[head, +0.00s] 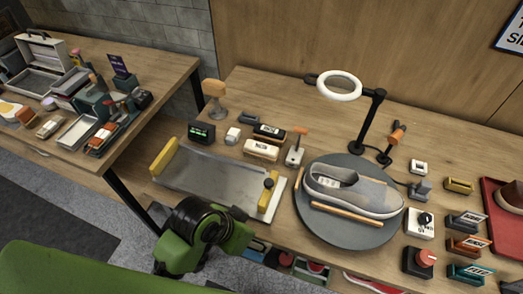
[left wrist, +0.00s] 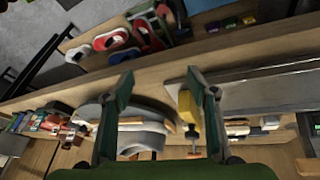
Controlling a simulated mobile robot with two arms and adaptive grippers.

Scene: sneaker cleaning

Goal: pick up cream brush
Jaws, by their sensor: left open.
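A cream brush (head: 262,149), a pale block with a dark label, lies on the workbench just behind the grey tray, in front of a similar black-topped brush (head: 269,132). My left gripper (head: 238,231) is at the bench's front edge, below the tray's right end and well short of the cream brush. In the left wrist view its two green fingers (left wrist: 159,82) are spread apart with nothing held between them. Several pale blocks show beyond the right finger there, but I cannot tell which is the cream brush. My right gripper is not in view.
The grey tray (head: 210,181) with yellow ends lies between my left gripper and the brushes. A grey sneaker (head: 352,188) sits on a round turntable (head: 340,231) to the right. A ring lamp (head: 339,86) stands behind it. An orange-handled tool (head: 297,147) stands beside the cream brush.

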